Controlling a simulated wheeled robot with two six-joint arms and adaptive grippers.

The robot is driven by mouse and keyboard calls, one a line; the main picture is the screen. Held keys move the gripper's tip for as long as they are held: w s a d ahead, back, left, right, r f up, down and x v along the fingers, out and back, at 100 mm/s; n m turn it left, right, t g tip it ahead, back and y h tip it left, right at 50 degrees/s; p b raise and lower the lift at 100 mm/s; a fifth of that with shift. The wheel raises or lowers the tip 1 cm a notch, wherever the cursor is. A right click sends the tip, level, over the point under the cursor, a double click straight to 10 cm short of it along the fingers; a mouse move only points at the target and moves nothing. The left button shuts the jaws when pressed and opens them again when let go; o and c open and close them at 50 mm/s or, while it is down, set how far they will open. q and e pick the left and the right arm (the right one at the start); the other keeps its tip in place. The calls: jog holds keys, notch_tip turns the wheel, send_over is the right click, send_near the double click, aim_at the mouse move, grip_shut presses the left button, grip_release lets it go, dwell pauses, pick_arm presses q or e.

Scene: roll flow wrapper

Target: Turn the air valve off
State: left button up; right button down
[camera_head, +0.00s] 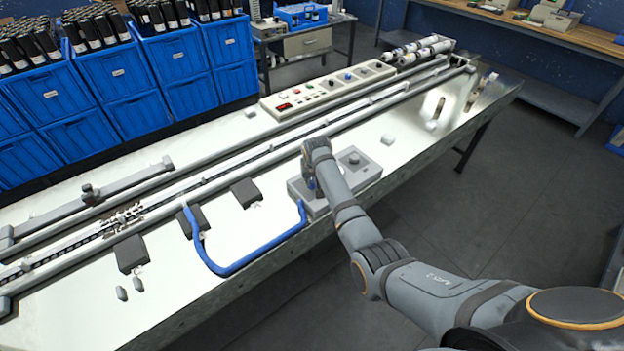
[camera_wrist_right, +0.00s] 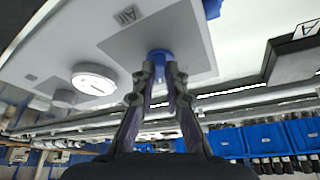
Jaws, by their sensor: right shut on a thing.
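The air valve is a blue knob (camera_wrist_right: 160,56) on a grey plate marked "AIR" in the right wrist view. The plate belongs to a grey box (camera_head: 366,180) at the table's front edge in the head view. My right gripper (camera_wrist_right: 161,74) has its two fingers on either side of the blue knob and is shut on it. In the head view my right gripper (camera_head: 311,182) comes down over the left part of the box, and wrist and fingers mostly hide the knob there. My left gripper is not in view.
A blue hose (camera_head: 240,265) loops from the box's left side. A round white gauge (camera_wrist_right: 94,79) sits beside the plate. A long rail (camera_head: 230,180) and a control panel (camera_head: 325,92) lie behind the box. Blue crates (camera_head: 115,75) with bottles stand at the back left.

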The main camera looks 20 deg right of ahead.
jog(key=shift+d+r+n+y+p, duration=0.1)
jog(key=shift+n+y+p, duration=0.1)
jog(key=shift+n+p, duration=0.4)
jog(key=shift+d+r+n+y+p, duration=0.1)
jog(key=shift+n+y+p, duration=0.1)
jog(key=shift+n+p, duration=0.35)
jog(key=n+y, duration=0.1)
jog(key=n, duration=0.1)
jog(key=shift+f+n+p, duration=0.15)
jog(key=shift+n+p, duration=0.2)
jog(key=shift+d+n+y, duration=0.1)
jog(key=shift+n+y, duration=0.2)
jog(key=shift+n, duration=0.6)
jog(key=shift+w+f+n+g+y+b, duration=0.15)
jog(key=shift+n+g+y+b, duration=0.25)
jog(key=shift+n, duration=0.4)
jog(key=shift+n+g+y+b, duration=0.35)
jog(key=shift+n+b, duration=0.6)
jog(key=shift+n, duration=0.65)
jog(key=c, duration=1.4)
grip_release()
jog(key=shift+d, duration=0.1)
